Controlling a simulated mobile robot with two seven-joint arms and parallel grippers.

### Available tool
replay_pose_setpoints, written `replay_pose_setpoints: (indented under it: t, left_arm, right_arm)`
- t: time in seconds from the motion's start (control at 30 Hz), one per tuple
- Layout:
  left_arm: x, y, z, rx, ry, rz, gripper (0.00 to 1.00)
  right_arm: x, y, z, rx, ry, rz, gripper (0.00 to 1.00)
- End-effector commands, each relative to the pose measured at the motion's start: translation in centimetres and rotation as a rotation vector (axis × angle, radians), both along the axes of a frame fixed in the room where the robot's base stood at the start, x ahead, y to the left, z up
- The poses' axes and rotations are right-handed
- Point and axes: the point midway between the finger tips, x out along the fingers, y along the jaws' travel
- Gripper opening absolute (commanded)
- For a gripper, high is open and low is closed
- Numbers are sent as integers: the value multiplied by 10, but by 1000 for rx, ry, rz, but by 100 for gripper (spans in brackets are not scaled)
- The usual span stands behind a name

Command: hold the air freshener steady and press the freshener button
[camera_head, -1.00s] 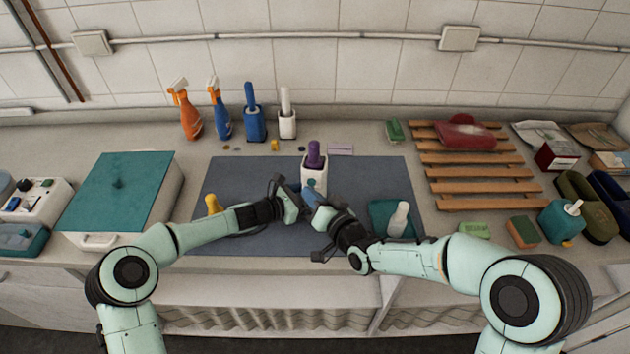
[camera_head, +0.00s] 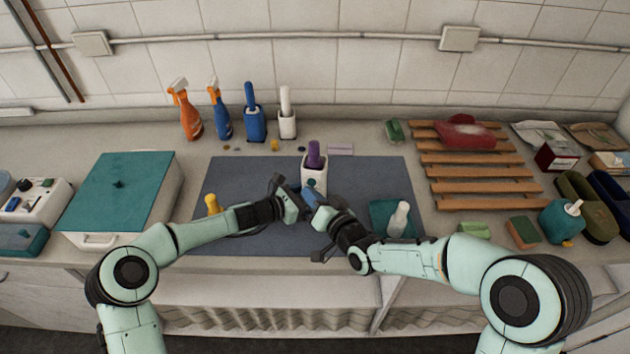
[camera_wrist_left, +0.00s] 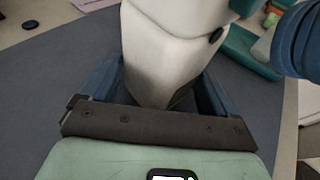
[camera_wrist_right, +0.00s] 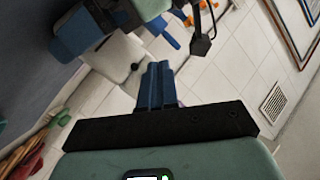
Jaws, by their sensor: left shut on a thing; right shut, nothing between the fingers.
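The freshener also shows in the right wrist view (camera_wrist_right: 115,68), with the dark button facing the right fingers. My right gripper (camera_wrist_right: 158,68) is shut and empty, its blue fingertips close beside the button. I cannot tell whether they touch it.
A teal-lidded box (camera_head: 120,190) stands left, a wooden rack (camera_head: 480,173) right. Spray bottles and brushes line the back. The mat's left part is mostly clear.

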Motion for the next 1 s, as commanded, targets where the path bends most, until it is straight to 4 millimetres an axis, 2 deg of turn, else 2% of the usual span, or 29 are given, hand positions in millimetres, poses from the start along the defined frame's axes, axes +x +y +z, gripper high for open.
replay_pose_setpoints:
  t: [0.6,1.0]
  left_arm:
    - [0,0,0,0,0,0,73]
    - [0,0,0,0,0,0,73]
  right_arm:
    - [9,-2,-1,0,2,0,0]
    - [5,-1,0,0,-1,-1,0]
